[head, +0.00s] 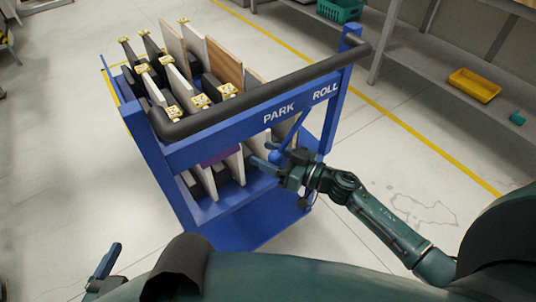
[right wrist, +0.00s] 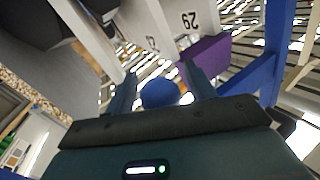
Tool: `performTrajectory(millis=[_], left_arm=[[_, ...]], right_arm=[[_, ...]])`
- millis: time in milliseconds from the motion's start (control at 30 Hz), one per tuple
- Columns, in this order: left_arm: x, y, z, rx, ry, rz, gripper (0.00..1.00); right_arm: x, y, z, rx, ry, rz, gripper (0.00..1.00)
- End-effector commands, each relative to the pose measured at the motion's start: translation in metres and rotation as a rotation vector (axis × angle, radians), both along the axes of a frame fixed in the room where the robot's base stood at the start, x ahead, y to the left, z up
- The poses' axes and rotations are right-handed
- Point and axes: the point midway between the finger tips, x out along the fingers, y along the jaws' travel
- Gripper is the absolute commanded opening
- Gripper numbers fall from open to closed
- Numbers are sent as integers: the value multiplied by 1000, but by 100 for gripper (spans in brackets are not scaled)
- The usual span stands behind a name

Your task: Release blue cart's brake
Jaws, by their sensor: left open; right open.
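The blue cart (head: 240,222) stands in front of me, with a black push handle (head: 250,97) and the words PARK and ROLL on its blue top bar. My right gripper (head: 271,156) is open below that bar, under the PARK side. In the right wrist view a round blue knob (right wrist: 160,93) shows between the two open fingers, with gaps on both sides. I take it to be the brake lever's knob; its link to the cart is largely hidden. My left gripper (head: 110,258) is open and empty at the lower left, away from the cart.
The cart carries several upright boards (head: 226,66) with yellow-topped black holders. A purple piece (right wrist: 207,60) is near the right gripper's fingers. A grey shelf (head: 440,85) with a yellow bin (head: 474,85) stands at the right. The floor left of the cart is clear.

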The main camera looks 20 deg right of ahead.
Motion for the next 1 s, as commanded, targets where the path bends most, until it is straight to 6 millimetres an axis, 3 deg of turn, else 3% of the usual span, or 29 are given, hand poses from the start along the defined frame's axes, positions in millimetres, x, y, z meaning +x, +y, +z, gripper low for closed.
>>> performTrajectory(millis=[300, 900, 1000], left_arm=[[0, 1, 2, -1, -4, 1, 100], [0, 1, 2, 0, -2, 1, 100], [0, 1, 1, 0, -1, 1, 100]], right_arm=[[1, 1, 0, -1, 1, 0, 53], [1, 1, 0, -1, 1, 0, 4], [1, 1, 0, -1, 1, 0, 0]])
